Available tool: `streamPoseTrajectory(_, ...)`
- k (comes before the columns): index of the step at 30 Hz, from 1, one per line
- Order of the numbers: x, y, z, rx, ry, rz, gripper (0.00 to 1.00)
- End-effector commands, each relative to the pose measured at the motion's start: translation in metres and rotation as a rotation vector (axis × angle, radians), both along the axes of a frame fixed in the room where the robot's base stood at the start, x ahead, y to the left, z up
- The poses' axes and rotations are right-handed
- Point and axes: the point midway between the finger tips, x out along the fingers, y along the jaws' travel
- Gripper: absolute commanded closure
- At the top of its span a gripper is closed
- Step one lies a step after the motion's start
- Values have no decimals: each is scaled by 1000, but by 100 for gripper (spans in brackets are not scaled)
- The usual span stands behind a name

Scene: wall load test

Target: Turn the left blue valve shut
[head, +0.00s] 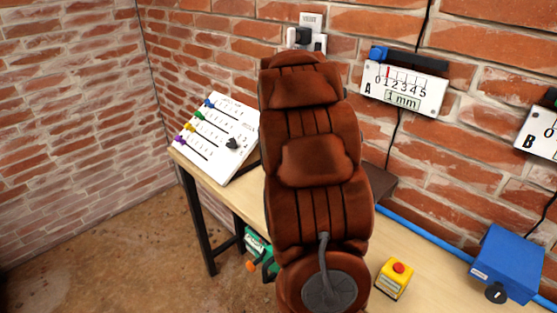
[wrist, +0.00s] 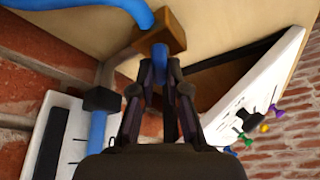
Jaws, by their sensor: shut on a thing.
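In the wrist view my gripper (wrist: 160,72) is closed around a small blue valve handle (wrist: 160,52). The handle sits against a brass-coloured block (wrist: 165,32), to which a blue hose (wrist: 135,10) runs from the left. The fingers cover part of the handle, so its exact angle is hard to tell. In the head view my own arm fills the middle and hides the valve and the gripper.
A white panel with coloured knobs (head: 220,138) stands at the table's left end. Gauge A (head: 403,88) and gauge B (head: 541,132) are on the brick wall. A yellow box with a red button (head: 393,280) and a blue box (head: 508,262) stand on the table.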

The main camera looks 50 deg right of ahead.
Motion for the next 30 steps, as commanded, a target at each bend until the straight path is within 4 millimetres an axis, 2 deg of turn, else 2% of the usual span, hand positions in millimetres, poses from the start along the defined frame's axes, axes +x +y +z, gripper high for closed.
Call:
streamPoseTrajectory(18,2,1,-1,-3,1,-582,100)
streamPoseTrajectory(30,4,1,0,-1,-3,-888,100)
